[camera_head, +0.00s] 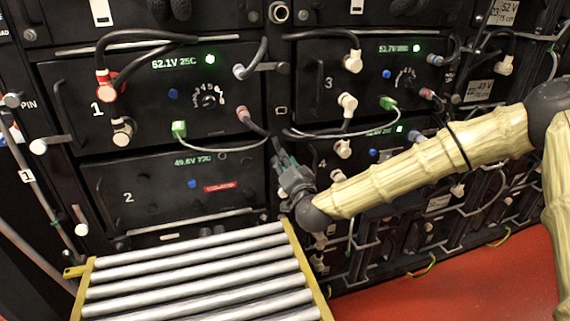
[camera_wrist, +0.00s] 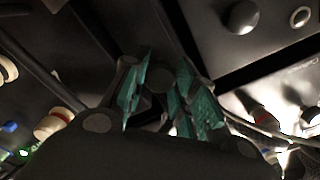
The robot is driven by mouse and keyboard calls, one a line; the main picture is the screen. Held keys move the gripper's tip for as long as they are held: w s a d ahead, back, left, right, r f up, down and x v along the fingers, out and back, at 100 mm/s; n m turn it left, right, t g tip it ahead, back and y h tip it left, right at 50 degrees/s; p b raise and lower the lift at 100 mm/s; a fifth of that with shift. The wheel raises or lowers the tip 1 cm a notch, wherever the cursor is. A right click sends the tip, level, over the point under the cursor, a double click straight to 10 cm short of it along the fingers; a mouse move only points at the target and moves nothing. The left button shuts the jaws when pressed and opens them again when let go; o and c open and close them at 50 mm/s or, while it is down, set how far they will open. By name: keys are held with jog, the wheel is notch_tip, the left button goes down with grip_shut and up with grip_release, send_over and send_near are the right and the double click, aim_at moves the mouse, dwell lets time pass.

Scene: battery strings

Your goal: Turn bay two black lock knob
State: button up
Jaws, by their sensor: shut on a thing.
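Bay two (camera_head: 150,202) is the black panel marked 2 at the lower left of the head view, with a small green readout, a blue button and a red label. My gripper (camera_head: 281,160) is at the right edge of this panel, by the upright between bays two and four. In the wrist view, its teal finger pads (camera_wrist: 160,92) stand on either side of a dark round knob (camera_wrist: 160,79), and the gripper is shut on it. This looks like the black lock knob. In the head view the gripper hides the knob, and its turn angle cannot be told.
Bay one (camera_head: 140,85), with cables, sits above bay two. Bay three (camera_head: 345,80) is to the upper right. A roller table (camera_head: 190,275) stands in front of bay two. Another dark knob (camera_wrist: 238,17) shows in the wrist view.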

jog(key=shift+w+r, duration=0.15)
jog(key=shift+r, duration=0.1)
